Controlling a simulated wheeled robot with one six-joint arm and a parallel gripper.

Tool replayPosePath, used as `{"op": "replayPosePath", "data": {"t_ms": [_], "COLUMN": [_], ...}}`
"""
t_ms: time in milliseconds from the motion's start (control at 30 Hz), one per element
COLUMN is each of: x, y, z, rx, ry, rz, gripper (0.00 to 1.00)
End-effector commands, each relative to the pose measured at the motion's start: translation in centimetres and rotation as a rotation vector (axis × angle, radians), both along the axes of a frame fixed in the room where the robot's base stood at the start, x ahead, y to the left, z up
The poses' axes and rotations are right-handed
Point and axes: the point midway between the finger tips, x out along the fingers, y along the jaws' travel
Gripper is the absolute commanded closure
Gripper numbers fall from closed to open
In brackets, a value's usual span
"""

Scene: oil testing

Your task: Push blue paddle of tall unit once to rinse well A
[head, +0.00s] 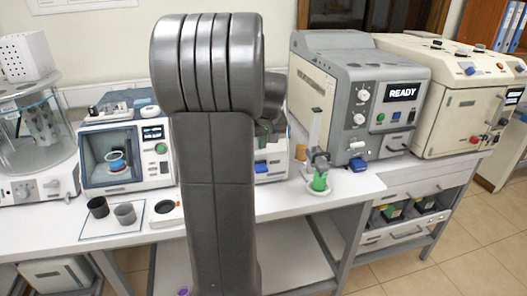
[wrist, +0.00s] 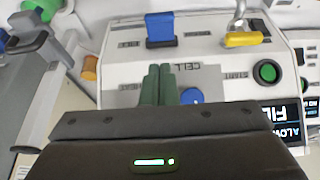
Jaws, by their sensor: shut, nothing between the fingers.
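In the wrist view, where the lettering is upside down, my gripper (wrist: 158,70) has its dark green fingers together, with nothing between them. They are over a light panel, pointing toward a blue paddle (wrist: 160,30) and apart from it in the picture. A round blue part (wrist: 192,96) is just right of the fingers. A yellow lever (wrist: 243,40) and a green button (wrist: 267,71) are farther right. I cannot tell how near the fingers are to the panel.
A grey stand with a green part (head: 320,181) is right of the white unit; a brown cylinder (wrist: 90,67) lies between them. The bench front right is clear.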

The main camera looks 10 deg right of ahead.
Motion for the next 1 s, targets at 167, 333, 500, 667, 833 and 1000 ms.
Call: {"op": "replayPosePath", "data": {"t_ms": [167,333,500,667,833,1000], "x": [-1.1,-1.7,-1.9,-2.0,-1.9,-1.9], "y": [-0.1,-0.1,-0.1,-0.1,-0.1,-0.1], "z": [3.6,5.6,6.4,6.4,6.4,6.4], "rx": [-0.001,0.000,0.000,0.000,0.000,0.000], "ry": [-0.003,0.000,0.000,0.001,0.001,0.001], "rz": [0.000,0.000,0.000,0.000,0.000,0.000], "gripper": [1.00,1.00,1.00,1.00,1.00,1.00]}}
